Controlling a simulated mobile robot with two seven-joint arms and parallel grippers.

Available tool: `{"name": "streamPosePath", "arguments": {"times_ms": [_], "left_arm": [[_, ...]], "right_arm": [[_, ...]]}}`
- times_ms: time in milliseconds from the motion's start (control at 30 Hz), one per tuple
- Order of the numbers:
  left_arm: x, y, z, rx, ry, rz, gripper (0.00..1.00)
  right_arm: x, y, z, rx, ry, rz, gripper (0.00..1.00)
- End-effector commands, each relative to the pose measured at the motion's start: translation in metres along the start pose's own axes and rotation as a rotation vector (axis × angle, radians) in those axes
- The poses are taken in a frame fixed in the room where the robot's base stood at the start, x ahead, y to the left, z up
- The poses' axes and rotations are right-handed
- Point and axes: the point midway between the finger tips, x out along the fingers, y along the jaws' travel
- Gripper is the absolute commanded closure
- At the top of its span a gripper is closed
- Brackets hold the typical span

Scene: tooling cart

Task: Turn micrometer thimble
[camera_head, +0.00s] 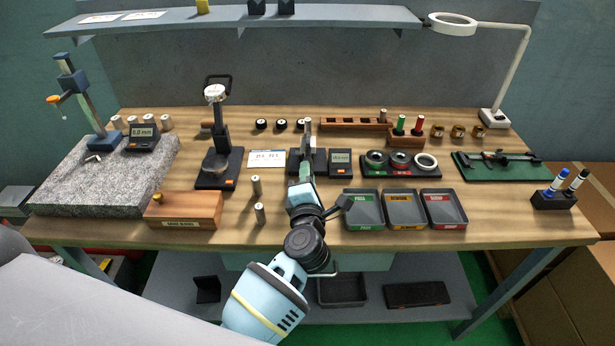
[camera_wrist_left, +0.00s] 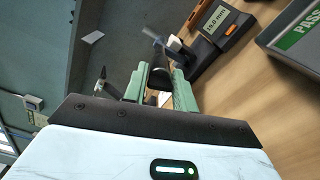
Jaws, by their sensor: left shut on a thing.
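The micrometer stands in a dark holder (camera_head: 320,157) at the middle of the bench, with a digital readout (camera_head: 340,158) beside it. My left gripper (camera_head: 305,165) reaches in from the front and hides much of the micrometer. In the left wrist view the readout (camera_wrist_left: 215,22) looks like 19.0 mm, partly blurred. There the green fingers of my left gripper (camera_wrist_left: 159,88) close around a dark rounded part, the micrometer thimble (camera_wrist_left: 158,76). My right gripper is not in view.
Pass, rework and scrap trays (camera_head: 363,226) stand just right of my left arm. Two metal pins (camera_head: 257,186) stand to its left, near a wooden box (camera_head: 183,211). A dial gauge stand (camera_head: 219,140) is farther left. Ring gauges lie on a dark tray (camera_head: 399,172) to the right.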

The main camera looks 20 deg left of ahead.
Motion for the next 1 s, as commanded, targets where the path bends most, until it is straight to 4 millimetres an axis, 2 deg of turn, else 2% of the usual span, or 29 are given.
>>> {"name": "streamPosePath", "arguments": {"times_ms": [667,700,833,1000], "left_arm": [[-0.0003,0.0003,0.0014,0.058,-0.004,0.001,0.95],[-0.0003,0.0003,0.0014,0.058,-0.004,0.001,0.69],[-0.0002,0.0003,0.0011,0.058,-0.003,0.001,0.52],[-0.0001,0.0002,0.0007,0.058,-0.002,0.0,0.51]], "right_arm": [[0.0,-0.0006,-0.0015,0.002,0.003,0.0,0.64],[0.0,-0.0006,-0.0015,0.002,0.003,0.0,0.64],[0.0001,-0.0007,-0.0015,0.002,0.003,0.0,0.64],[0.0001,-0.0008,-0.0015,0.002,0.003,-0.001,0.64]]}}
